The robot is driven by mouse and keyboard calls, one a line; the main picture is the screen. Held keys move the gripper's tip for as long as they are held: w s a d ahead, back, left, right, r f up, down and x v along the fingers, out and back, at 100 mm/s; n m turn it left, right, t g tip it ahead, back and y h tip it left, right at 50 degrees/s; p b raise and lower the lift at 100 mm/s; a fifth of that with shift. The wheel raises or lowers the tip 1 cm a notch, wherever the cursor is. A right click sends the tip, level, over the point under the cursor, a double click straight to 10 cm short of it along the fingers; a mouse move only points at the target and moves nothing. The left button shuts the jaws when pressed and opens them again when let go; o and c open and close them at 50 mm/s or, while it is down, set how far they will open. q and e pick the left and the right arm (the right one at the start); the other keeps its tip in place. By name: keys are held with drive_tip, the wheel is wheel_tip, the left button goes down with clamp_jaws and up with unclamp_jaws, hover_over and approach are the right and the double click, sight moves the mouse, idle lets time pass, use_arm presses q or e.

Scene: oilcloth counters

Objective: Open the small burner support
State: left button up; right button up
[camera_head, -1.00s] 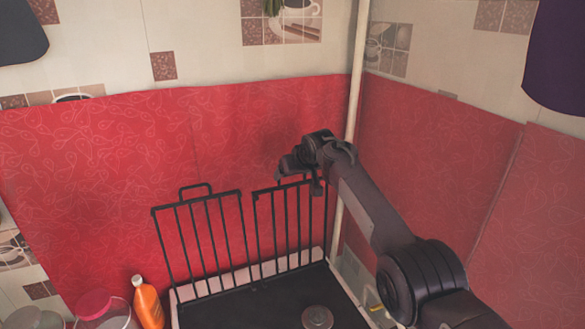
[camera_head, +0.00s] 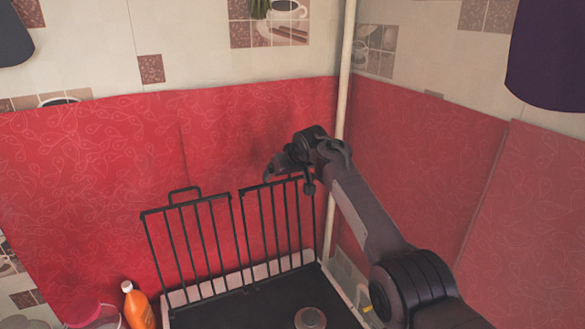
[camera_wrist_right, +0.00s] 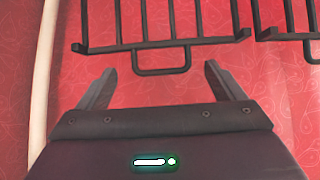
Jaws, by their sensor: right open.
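Two black barred burner supports stand upright at the back of the stove, in front of the red wall covering. The right one (camera_head: 280,222), nearer the pole, looks the narrower of the two. The left one (camera_head: 193,245) has a loop handle on its top edge. My right gripper (camera_head: 272,172) is at the top edge of the narrower support and hides its handle in the head view. In the wrist view my right gripper (camera_wrist_right: 159,78) is open and empty, with the narrower support's loop handle (camera_wrist_right: 161,71) just ahead, between its fingertips in the picture. My left gripper is not in view.
The dark stove top (camera_head: 245,308) has a round burner (camera_head: 310,317) on it. A pale vertical pole (camera_head: 345,70) runs up the corner, close to my right arm.

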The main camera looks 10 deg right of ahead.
drive_tip(key=b+v, duration=0.3)
drive_tip(key=v, duration=0.4)
drive_tip(key=shift+d, duration=0.2)
